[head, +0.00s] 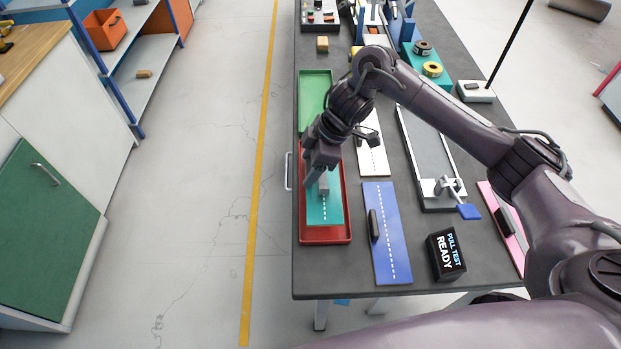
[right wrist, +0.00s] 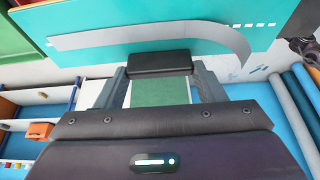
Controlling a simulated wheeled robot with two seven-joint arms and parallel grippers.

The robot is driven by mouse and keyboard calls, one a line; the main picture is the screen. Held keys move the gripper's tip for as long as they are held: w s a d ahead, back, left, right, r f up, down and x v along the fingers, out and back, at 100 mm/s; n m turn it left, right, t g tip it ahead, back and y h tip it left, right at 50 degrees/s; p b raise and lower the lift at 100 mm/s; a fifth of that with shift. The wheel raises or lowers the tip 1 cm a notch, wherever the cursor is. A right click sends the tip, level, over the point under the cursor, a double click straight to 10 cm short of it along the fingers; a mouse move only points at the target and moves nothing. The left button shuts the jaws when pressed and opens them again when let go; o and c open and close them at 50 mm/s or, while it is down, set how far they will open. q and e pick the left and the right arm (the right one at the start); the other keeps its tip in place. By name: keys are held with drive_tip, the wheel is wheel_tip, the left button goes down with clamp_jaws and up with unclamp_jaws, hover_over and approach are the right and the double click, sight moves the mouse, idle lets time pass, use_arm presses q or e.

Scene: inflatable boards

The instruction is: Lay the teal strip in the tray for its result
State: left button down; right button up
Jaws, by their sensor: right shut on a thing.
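The teal strip (head: 325,212), with a white dashed line, is over the red tray (head: 347,237) at the table's left edge in the head view. I cannot tell whether it touches the tray floor. My right gripper (head: 322,187) is above it, shut on its dark block-shaped grip. In the right wrist view the dark grip (right wrist: 160,63) is between my fingers, and the teal strip (right wrist: 120,22) spans the top with a curled grey band across it. A green tray (head: 315,90) lies behind the red one. My left gripper is not in view.
A blue strip (head: 388,245) with a dark grip lies right of the red tray. A white strip (head: 373,155), a black "PULL TEST READY" sign (head: 446,254), a pink strip (head: 492,204) and a grey track fixture (head: 430,150) are also on the table.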

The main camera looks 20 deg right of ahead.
wheel_tip(320, 180, down, 4)
drive_tip(key=shift+f, duration=0.3)
drive_tip(key=shift+f, duration=0.1)
drive_tip(key=o, duration=1)
